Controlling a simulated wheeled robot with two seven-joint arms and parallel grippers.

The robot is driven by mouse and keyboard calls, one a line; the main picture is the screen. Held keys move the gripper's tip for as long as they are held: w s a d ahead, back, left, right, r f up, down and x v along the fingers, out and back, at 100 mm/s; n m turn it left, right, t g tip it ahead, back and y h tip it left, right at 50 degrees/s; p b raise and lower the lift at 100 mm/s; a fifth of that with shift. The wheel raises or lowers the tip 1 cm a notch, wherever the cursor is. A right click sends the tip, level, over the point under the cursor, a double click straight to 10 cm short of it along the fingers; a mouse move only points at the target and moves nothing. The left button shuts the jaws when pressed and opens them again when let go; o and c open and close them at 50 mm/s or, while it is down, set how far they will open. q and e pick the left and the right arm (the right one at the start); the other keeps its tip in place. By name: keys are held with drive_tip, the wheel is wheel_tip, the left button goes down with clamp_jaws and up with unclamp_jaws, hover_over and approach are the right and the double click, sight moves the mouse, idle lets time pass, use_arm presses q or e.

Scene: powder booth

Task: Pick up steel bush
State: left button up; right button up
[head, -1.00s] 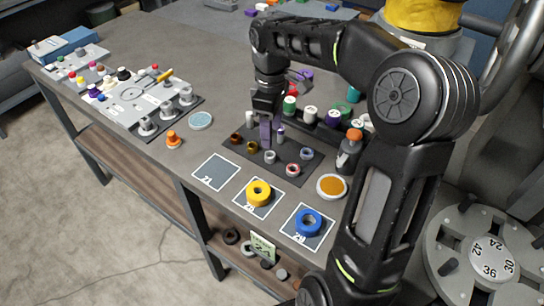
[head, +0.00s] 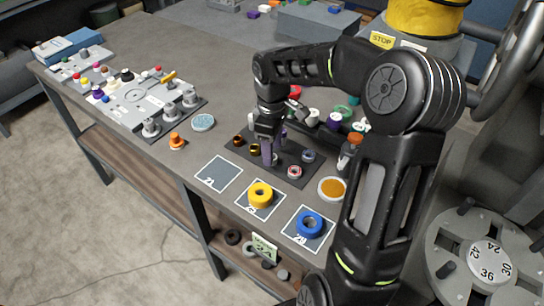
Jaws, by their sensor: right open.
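A dark mat (head: 285,177) on the bench holds several small bushes. A grey steel-looking bush (head: 275,159) stands near the mat's middle, partly hidden by the fingers of my right gripper (head: 268,157). That gripper points down, open, with its fingertips right at this bush; I cannot tell whether they touch it or straddle it. Another grey bush with a bluish bore (head: 308,156) stands to the right. Two brown-gold bushes (head: 254,150) stand to the left, and a pale bush with a red bore (head: 294,172) is in front.
In front of the mat are outlined squares: one bare (head: 218,174), one with a yellow ring (head: 260,195), one with a blue ring (head: 310,223). A dish of orange powder (head: 332,188) is at right. Several coloured-capped containers stand behind the mat. A grey fixture board (head: 140,98) lies left.

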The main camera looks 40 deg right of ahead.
wheel_tip(320, 180, down, 2)
drive_tip(key=shift+c, duration=0.5)
clamp_jaws()
idle(0.6)
